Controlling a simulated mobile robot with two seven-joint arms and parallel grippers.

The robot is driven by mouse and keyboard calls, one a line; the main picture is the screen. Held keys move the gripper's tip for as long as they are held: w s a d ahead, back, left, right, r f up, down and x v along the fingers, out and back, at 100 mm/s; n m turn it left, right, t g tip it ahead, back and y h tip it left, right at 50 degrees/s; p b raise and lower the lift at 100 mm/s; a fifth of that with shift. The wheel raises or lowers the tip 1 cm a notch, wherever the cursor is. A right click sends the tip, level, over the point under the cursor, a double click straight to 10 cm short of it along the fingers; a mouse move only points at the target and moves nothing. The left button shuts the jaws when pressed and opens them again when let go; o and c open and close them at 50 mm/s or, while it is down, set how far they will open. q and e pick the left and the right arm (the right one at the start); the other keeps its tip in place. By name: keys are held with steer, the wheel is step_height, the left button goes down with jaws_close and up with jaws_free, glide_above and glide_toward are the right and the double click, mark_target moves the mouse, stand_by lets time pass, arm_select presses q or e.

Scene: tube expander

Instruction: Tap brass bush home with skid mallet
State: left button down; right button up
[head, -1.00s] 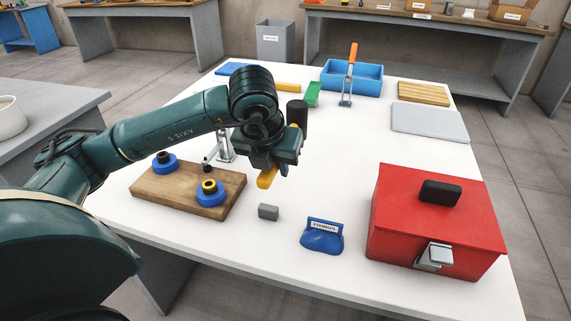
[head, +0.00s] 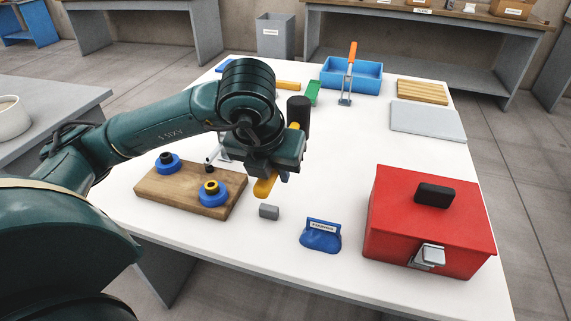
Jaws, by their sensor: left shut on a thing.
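My left gripper (head: 274,171) is shut on the mallet, which has a yellow handle (head: 264,187) and a dark cylindrical head (head: 299,108). The handle end points down towards the table, and the head shows above and behind the gripper. The grip itself is partly hidden by my gripper body. A brass-yellow bush (head: 210,187) sits at a blue ring-shaped housing (head: 212,198) on the wooden board (head: 178,192), left of and below my gripper. Its seating depth is too small to tell. A second blue housing (head: 167,165) with a dark centre stands behind it. My right gripper is not in view.
A small grey block (head: 269,212), a blue pouch (head: 321,237) and a red toolbox (head: 430,215) stand to the right. A toggle clamp (head: 219,152) is partly behind my arm. A blue bin (head: 352,84) is at the back. The table's middle right is clear.

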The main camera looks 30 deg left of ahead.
mark_target(274, 173)
arm_select(q)
steer(key=shift+s+d+r+p, duration=0.45)
steer(key=shift+s+r, duration=0.25)
steer(key=shift+s+d+r+p, duration=0.45)
steer(key=shift+s+r, duration=0.25)
